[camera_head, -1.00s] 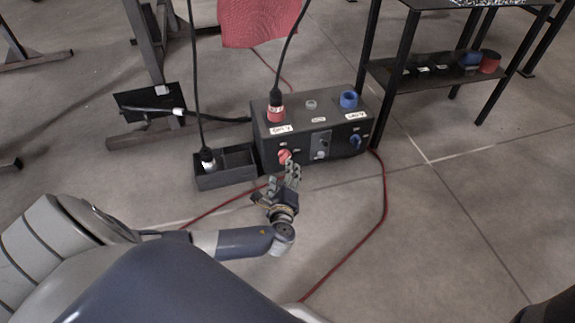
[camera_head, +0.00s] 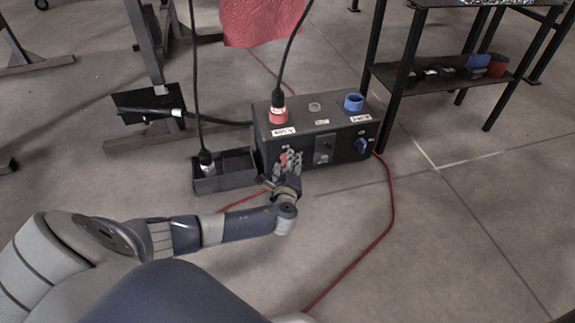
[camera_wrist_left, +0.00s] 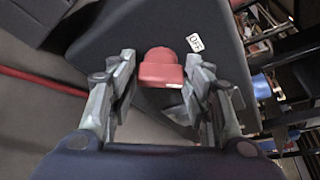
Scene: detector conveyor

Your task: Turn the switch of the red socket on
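The dark power box (camera_head: 343,152) stands on the floor in the head view. The red socket (camera_head: 278,116) is on its top left, with a black cable plugged in. The red switch (camera_wrist_left: 161,68) is on the box's front face below that socket; in the head view my gripper mostly hides it. An OFF label (camera_wrist_left: 196,42) shows beside it in the wrist view. My left gripper (camera_head: 290,157) is at the front face; it also shows in the wrist view (camera_wrist_left: 160,62), open, with one finger on each side of the switch. My right gripper is not in view.
A blue socket (camera_head: 354,102) and blue switch (camera_head: 361,146) are on the box's right side. A small black open tray (camera_head: 222,184) stands at its left. A red cable (camera_head: 391,215) runs over the floor. A black shelf (camera_head: 440,80) stands to the right.

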